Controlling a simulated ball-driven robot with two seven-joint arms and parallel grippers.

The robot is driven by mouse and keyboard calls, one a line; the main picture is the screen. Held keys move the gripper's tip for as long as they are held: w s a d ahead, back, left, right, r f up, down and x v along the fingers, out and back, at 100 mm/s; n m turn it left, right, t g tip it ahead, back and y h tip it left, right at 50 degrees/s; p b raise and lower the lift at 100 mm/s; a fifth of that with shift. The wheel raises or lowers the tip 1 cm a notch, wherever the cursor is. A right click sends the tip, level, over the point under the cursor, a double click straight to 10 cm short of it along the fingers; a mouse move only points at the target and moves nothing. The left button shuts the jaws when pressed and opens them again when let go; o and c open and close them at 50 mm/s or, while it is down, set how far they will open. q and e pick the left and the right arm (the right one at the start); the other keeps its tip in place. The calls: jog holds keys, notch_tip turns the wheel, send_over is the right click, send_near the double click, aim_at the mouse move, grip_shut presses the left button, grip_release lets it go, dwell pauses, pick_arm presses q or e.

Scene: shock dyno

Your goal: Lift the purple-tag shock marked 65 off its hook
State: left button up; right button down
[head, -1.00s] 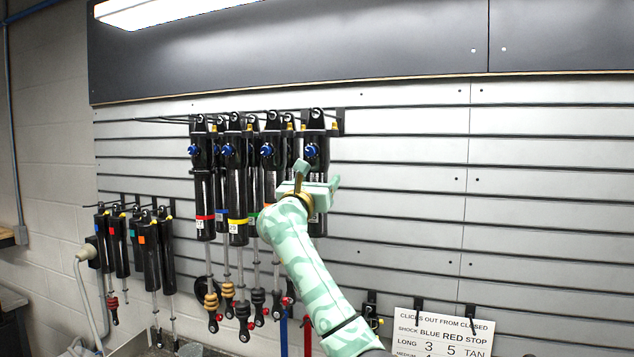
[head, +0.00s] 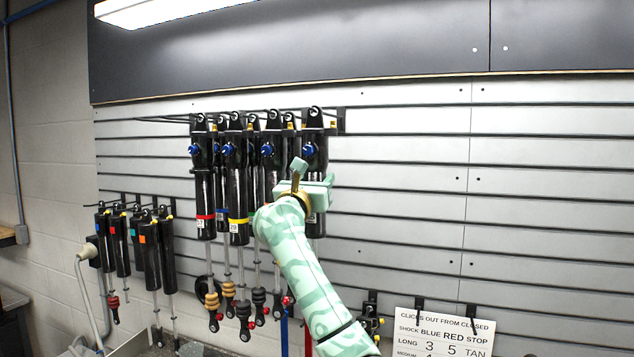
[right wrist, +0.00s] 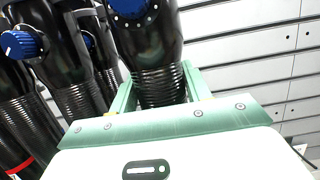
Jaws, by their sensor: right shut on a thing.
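A black shock with a blue knob (head: 314,140) is the rightmost in the front row of the wall rack. Its tag and number are not readable, as my gripper covers its lower body. My right gripper (head: 315,174) is shut on this shock. In the right wrist view, the fingers (right wrist: 160,88) stand on both sides of the shock's ribbed body (right wrist: 160,84). The shock hangs upright, its top eye close by its hook. I cannot tell whether the eye is clear of the hook. My left gripper is not in view.
Several similar shocks hang close on the left, with red (head: 205,216) and yellow (head: 238,220) bands. Smaller shocks (head: 150,255) hang lower left. A settings sign (head: 444,335) hangs lower right. The slatwall (head: 410,190) right of the gripper is bare.

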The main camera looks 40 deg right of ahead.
aim_at(311, 175)
jog(key=shift+r, duration=0.25)
jog(key=shift+s+a+r, duration=0.2)
jog(key=shift+s+a, duration=0.25)
jog(key=shift+a, duration=0.1)
jog(key=shift+d, duration=0.1)
jog(key=shift+s+a+r, duration=0.1)
jog(key=shift+s+a, duration=0.15)
jog(key=shift+a, duration=0.45)
dwell(0.3)
jog(key=shift+s+a+r, duration=0.1)
jog(key=shift+s+a, duration=0.2)
jog(key=shift+a, duration=0.4)
